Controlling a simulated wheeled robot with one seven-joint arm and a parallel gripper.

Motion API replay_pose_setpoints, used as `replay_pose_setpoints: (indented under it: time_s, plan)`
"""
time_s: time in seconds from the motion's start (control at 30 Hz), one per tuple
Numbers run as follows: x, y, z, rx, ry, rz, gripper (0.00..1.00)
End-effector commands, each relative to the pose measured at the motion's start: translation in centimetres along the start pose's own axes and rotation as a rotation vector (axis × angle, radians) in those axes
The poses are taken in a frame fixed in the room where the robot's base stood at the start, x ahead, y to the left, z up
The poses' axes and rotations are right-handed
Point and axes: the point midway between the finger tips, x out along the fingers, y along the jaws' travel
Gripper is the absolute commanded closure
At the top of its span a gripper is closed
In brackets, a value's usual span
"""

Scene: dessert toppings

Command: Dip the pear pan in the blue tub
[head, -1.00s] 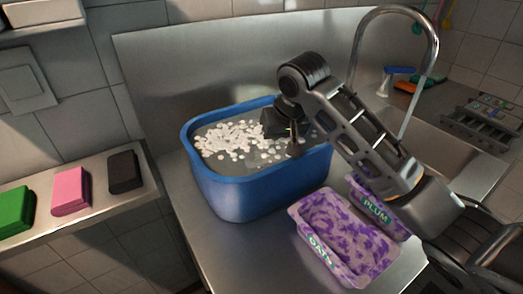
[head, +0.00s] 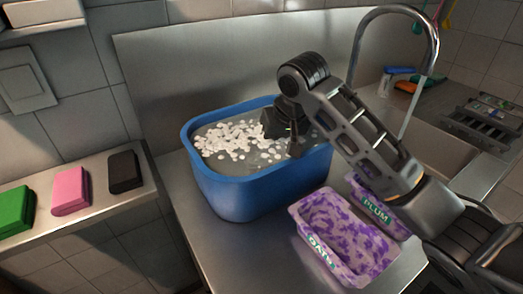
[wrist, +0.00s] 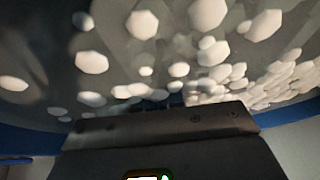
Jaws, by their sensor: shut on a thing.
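The blue tub (head: 245,197) stands on the steel counter, filled with water and white floating blobs (head: 238,140). My gripper (head: 294,150) points down inside the tub at its right side, with its fingers low at the water. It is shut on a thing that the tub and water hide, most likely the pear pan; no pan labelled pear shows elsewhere. In the wrist view the gripper body fills the bottom, with white blobs (wrist: 208,52) spread over the dark water above it and a strip of the blue tub wall (wrist: 296,131) at the side.
A purple-stained pan labelled OATS (head: 319,252) and one labelled PLUM (head: 376,212) stand right of the tub, under my arm. A faucet (head: 433,45) and sink are at the right. Green (head: 15,210), pink (head: 70,190) and black (head: 124,172) blocks lie on the left ledge.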

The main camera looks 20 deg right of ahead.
Motion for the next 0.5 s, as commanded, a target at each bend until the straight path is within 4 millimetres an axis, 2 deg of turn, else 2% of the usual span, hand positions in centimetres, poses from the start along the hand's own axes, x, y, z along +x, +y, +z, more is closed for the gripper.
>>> replay_pose_setpoints:
  time_s: [0.03,0.5]
  plan:
    - [0.77,-0.02,0.61,-0.002,-0.014,0.002,1.00]
    - [0.34,-0.06,0.43,-0.002,-0.014,0.002,1.00]
